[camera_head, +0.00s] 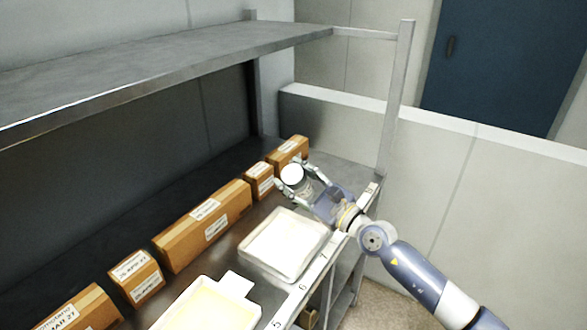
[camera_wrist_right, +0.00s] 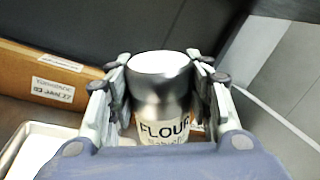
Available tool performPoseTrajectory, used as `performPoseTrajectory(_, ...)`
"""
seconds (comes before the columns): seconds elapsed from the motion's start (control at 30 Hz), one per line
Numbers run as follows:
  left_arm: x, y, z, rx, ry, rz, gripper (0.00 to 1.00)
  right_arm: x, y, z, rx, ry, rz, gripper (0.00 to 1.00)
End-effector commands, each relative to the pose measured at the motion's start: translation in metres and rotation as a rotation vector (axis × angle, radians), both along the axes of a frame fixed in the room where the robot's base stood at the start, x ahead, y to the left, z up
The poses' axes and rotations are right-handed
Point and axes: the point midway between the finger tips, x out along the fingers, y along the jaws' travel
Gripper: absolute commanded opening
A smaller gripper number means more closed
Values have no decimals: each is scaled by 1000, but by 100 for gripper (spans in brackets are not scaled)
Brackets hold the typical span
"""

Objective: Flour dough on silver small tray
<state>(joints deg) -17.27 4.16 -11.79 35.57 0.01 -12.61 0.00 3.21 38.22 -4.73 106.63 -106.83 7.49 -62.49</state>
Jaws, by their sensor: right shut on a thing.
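My right gripper (camera_head: 300,183) is shut on a flour shaker (camera_head: 292,174), a metal can with a white round top. In the right wrist view the fingers clasp both sides of the shaker (camera_wrist_right: 162,100), whose label reads FLOUR. It is held above the shelf, beyond the far end of a light metal tray (camera_head: 246,257). The tray has a pale, whitish inside; I cannot tell whether that is dough or flour. A second tray (camera_head: 163,322) nearer the front holds a flat yellowish sheet (camera_head: 212,308). My left gripper is not in view.
Several labelled cardboard boxes (camera_head: 205,225) line the back of the lower shelf. An upper metal shelf (camera_head: 180,62) hangs over them. A metal post (camera_head: 397,95) stands at the right corner. Numbers mark the front edge. A low wall (camera_head: 460,180) lies to the right.

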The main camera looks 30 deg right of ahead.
Motion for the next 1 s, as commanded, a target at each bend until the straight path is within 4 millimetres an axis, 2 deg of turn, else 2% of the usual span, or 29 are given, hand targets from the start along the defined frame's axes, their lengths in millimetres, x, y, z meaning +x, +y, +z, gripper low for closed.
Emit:
performPoseTrajectory(0.03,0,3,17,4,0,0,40,1,-1,10,34,21,-2,17)
performPoseTrajectory(0.5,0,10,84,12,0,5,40,6,-10,24,358,210,-2,17)
performPoseTrajectory(0.7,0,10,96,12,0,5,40,7,-12,24,437,257,-1,17)
performPoseTrajectory(1.0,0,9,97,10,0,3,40,7,-13,22,459,270,-1,17)
